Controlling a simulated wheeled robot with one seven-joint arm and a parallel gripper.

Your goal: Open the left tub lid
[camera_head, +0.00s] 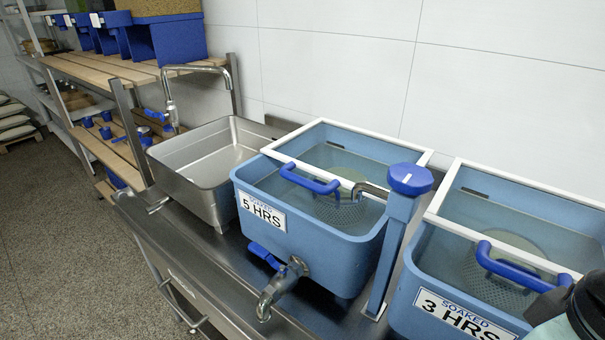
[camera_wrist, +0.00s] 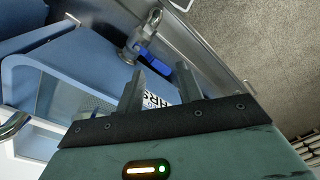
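The left tub (camera_head: 310,235) is light blue and carries a "SOAKED 5 HRS" label. Its lid has a white frame (camera_head: 300,166) and a blue bar handle (camera_head: 309,180); the lid lies flat across the rear part of the tub top. My gripper's dark and pale green body shows at the lower right corner of the head view, by the right tub, well right of the left lid's handle. In the wrist view my gripper (camera_wrist: 160,70) has its two fingers apart with nothing between them. A partly hidden "HRS" label (camera_wrist: 153,100) shows beyond them; I cannot tell which tub it is on.
A blue-capped post (camera_head: 398,225) stands between the left tub and the right "3 HRS" tub (camera_head: 400,305). A metal spout crosses near the left lid's handle. A tap (camera_head: 275,285) juts from the left tub's front. A steel sink (camera_head: 210,170) stands left.

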